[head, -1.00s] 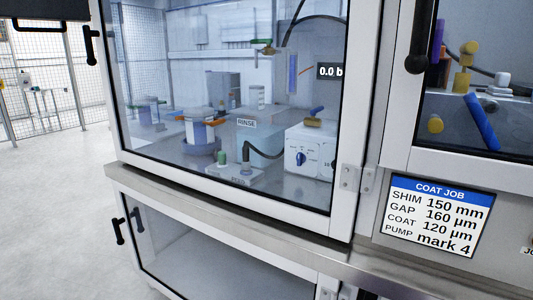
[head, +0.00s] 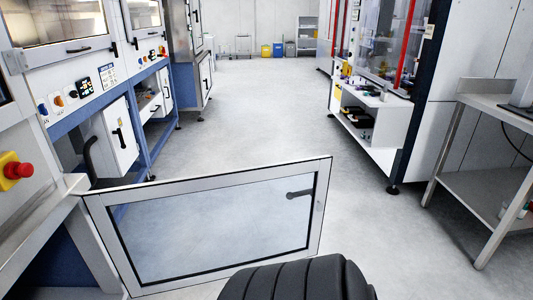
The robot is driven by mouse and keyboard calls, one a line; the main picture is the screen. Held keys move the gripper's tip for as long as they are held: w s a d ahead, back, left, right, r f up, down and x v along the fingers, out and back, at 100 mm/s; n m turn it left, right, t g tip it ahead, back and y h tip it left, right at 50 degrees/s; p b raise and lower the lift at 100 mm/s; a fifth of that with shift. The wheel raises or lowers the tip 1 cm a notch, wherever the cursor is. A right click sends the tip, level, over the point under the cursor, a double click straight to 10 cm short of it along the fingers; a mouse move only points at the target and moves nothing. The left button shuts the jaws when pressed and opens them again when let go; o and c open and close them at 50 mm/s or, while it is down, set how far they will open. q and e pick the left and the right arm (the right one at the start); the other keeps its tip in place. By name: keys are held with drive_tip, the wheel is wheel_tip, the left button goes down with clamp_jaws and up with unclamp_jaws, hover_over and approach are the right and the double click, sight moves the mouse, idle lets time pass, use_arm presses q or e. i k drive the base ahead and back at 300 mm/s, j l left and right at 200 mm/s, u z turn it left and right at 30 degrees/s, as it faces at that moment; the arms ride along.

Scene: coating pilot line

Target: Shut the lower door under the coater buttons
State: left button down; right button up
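A row of coloured buttons (head: 58,100) with a small dark display (head: 85,87) sits on a white panel of the blue-framed machine at the left. Below it, a white lower door (head: 112,148) with a black handle (head: 119,138) stands open, swung outward from a shadowed opening. A nearer glazed door (head: 210,228) with a pale frame and a dark handle (head: 299,193) also stands open, across the foreground. Its hinge side is at the left, below a red stop button (head: 17,170). Neither of my grippers shows.
The aisle floor (head: 250,115) is clear beyond the glazed door. A white shelf unit (head: 375,125) and a metal table (head: 480,155) stand at the right. A black ribbed shape (head: 300,280) covers the bottom centre.

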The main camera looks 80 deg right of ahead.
sight(98, 202)
drive_tip(key=z, duration=2.15)
